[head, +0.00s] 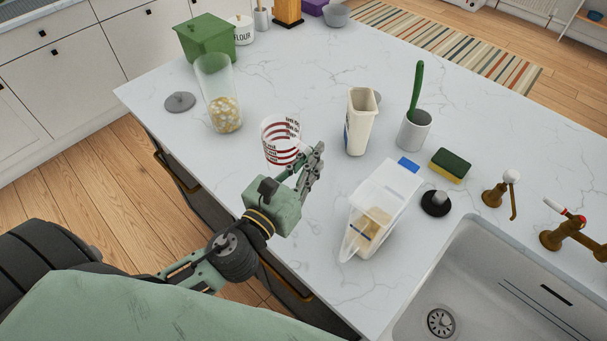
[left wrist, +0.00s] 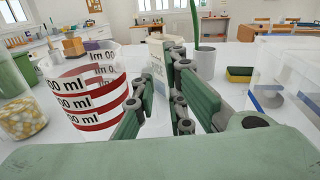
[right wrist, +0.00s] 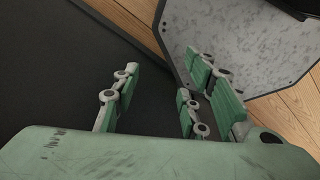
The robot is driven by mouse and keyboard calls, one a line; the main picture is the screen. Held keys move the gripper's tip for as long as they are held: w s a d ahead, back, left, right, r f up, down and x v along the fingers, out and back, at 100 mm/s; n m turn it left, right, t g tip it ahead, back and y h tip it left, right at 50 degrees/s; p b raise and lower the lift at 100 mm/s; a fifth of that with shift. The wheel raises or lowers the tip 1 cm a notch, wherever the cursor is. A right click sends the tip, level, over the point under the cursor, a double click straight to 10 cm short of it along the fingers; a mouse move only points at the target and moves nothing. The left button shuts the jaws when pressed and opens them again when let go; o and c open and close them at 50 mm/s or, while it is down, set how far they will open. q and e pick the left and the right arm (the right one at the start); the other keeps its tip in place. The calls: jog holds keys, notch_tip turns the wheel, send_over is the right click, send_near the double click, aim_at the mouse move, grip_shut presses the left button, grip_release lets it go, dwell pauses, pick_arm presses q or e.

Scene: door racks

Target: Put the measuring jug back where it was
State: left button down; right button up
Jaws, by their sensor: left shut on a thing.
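The measuring jug (head: 281,146) is clear with red bands and black "ml" marks. In the head view it is at the counter's left side, upright or nearly so. I cannot tell whether its base touches the counter. My left gripper (head: 314,160) is at its right side and shut on it. In the left wrist view the jug (left wrist: 85,95) stands left of the fingers (left wrist: 155,108); its handle is hidden between them. My right gripper (right wrist: 160,100) is open and empty in the right wrist view, away from the counter.
On the counter (head: 300,225) stand a container with pale pieces (head: 226,115), a cream carton (head: 360,122), a clear bin (head: 385,205), a cup with green brush (head: 414,130), a sponge (head: 449,165) and a green box (head: 206,38). The sink (head: 500,290) is at lower right.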

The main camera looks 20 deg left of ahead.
pick_arm(q)
notch_tip(320, 180, down, 3)
jog(key=shift+s+d+r+b, duration=0.1)
jog(key=shift+s+d+b, duration=0.05)
jog(key=shift+b, duration=0.25)
jog(key=shift+f, duration=0.4)
jog(key=f+b, duration=0.2)
jog(key=f, duration=0.1)
jog(key=shift+w+f, duration=0.15)
jog(key=shift+w, duration=0.05)
jog(key=shift+f, duration=0.2)
jog(key=c, duration=1.8)
grip_release()
pick_arm(e)
jog(key=f, duration=0.1)
jog(key=s+f, duration=0.1)
jog(key=d+f, duration=0.1)
jog(key=shift+s+f, duration=0.15)
jog(key=shift+f, duration=0.25)
jog(key=shift+d, duration=0.1)
